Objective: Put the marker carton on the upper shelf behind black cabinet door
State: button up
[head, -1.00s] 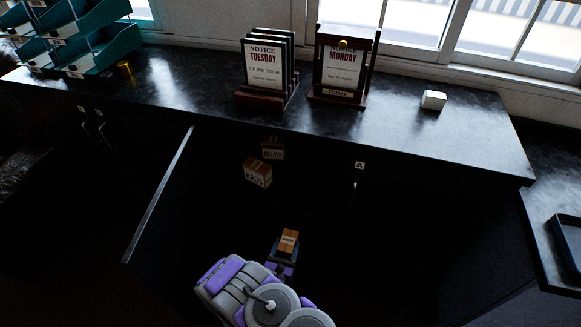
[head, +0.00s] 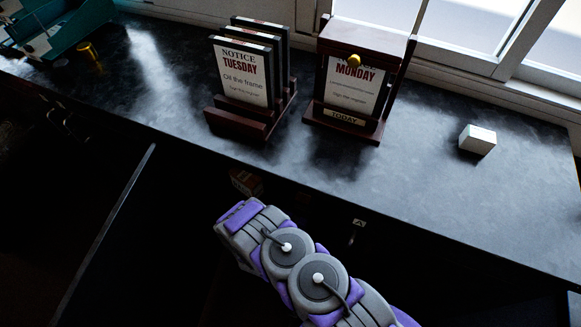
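The black cabinet door (head: 112,220) stands open at the left, its pale edge running down and left. The cabinet inside is very dark, and its shelves cannot be made out. One brown carton (head: 245,182) shows inside, just under the counter; its label is too dark to read. My arm's purple and grey links reach up into the opening. My gripper is hidden behind them, so its fingers do not show. The marker carton cannot be made out now.
The dark counter (head: 400,190) overhangs the cabinet. On it stand a rack of notice boards (head: 245,85), a MONDAY frame (head: 350,85), a white block (head: 477,140), a brass cup (head: 88,52) and a teal tray stack (head: 60,30).

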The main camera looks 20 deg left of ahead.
jog(key=shift+w, duration=0.35)
jog(key=shift+d+f, duration=0.15)
jog(key=shift+f, duration=0.2)
notch_tip(320, 180, down, 5)
jog(key=shift+d+b, duration=0.15)
jog(key=shift+b, duration=0.7)
jog(key=shift+f+b, duration=0.65)
jog(key=shift+f, duration=1.4)
jog(key=shift+f, duration=0.1)
jog(key=o, duration=1.1)
jog(key=shift+o, duration=0.2)
jog(key=shift+s, duration=0.1)
jog(key=s+a, duration=0.1)
jog(key=s, duration=1)
jog(key=shift+s+a, duration=0.3)
jog(key=shift+a, duration=0.1)
